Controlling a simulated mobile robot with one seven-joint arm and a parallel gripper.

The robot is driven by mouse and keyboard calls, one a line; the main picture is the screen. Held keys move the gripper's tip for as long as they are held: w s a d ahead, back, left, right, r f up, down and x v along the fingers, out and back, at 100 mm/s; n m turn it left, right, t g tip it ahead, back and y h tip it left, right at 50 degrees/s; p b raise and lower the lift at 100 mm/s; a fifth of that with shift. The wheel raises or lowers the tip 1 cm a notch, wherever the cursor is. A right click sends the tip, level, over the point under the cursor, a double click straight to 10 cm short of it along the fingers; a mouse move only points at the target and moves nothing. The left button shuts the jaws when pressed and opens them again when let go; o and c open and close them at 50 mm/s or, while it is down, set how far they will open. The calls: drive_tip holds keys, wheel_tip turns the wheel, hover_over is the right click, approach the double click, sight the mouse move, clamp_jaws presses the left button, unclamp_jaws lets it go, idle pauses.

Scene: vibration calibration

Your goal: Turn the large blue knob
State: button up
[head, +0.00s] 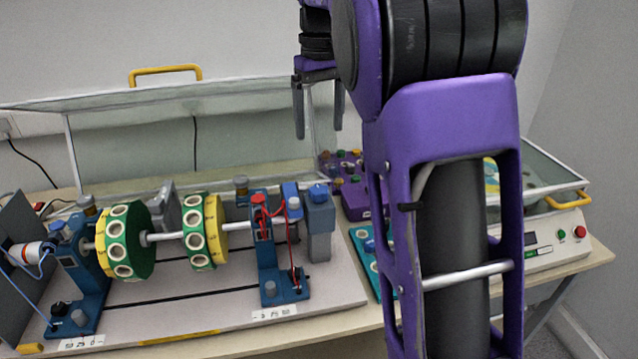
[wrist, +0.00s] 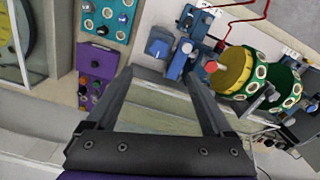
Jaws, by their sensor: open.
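The large blue knob (head: 319,190) sits on top of a grey-blue upright box (head: 320,225) at the right end of the rotor rig. In the wrist view the knob (wrist: 155,48) shows just beyond the fingertips, roughly centred between them. My gripper (head: 319,134) is open and empty, with its fingers pointing down, above the knob and apart from it in the head view. In the wrist view my gripper (wrist: 158,74) shows both dark fingers spread wide with nothing between them.
A shaft with green and yellow discs (head: 128,242) lies left of the knob. A blue bearing stand (head: 268,250) with red wires is close beside the box. A purple panel (head: 355,198) with several small knobs is to the right. A clear raised cover (head: 190,135) stands behind.

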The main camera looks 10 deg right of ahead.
sight(320, 190)
wheel_tip(320, 190, down, 15)
drive_tip(key=shift+r+b, duration=0.1)
drive_tip(key=shift+b, duration=0.9)
clamp_jaws()
